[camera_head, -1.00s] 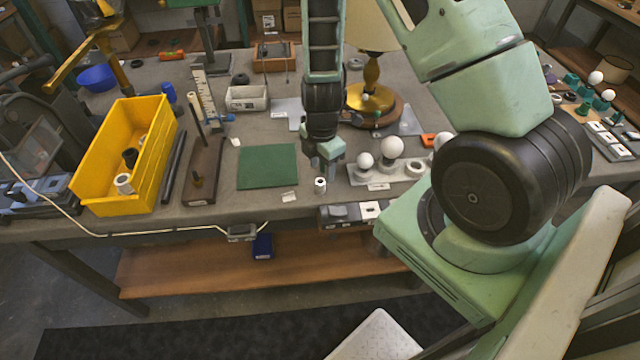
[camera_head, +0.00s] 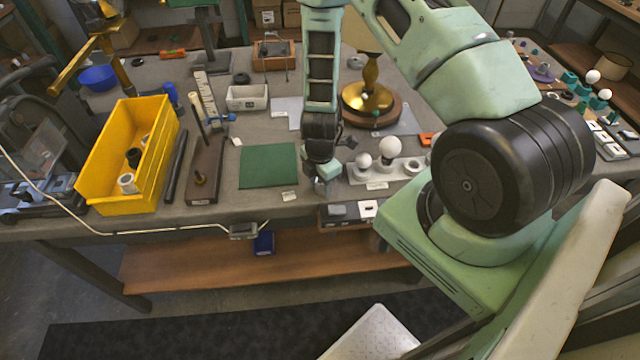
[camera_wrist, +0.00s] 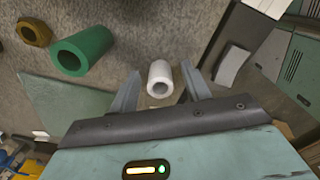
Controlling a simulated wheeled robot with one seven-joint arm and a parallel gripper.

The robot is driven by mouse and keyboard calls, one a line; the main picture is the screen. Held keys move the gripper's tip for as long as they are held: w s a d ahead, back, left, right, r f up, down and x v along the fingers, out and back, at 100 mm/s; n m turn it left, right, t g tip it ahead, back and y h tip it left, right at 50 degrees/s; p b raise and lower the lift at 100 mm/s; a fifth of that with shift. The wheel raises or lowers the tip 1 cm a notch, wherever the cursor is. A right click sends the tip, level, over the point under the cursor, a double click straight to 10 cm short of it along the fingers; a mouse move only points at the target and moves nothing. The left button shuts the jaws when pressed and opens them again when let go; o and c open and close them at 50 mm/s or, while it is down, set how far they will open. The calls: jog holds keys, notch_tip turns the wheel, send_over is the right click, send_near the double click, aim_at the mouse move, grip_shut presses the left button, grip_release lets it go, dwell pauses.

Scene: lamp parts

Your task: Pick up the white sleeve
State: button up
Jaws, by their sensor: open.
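The white sleeve (camera_wrist: 160,70) is a short hollow tube on the grey bench top in the wrist view, with its open end facing the camera. My gripper (camera_wrist: 162,82) is open, with one finger on each side of the sleeve; I cannot tell whether either finger touches it. In the head view my gripper (camera_head: 326,182) is low over the front part of the bench and mostly hides the sleeve.
In the wrist view a green tube (camera_wrist: 84,50) and a brass nut (camera_wrist: 35,31) lie left of the sleeve. A green mat (camera_head: 268,166) lies left of my gripper. A grey holder with white balls (camera_head: 389,147) stands close on its right. A yellow bin (camera_head: 94,190) is farther left.

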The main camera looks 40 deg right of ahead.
grip_shut()
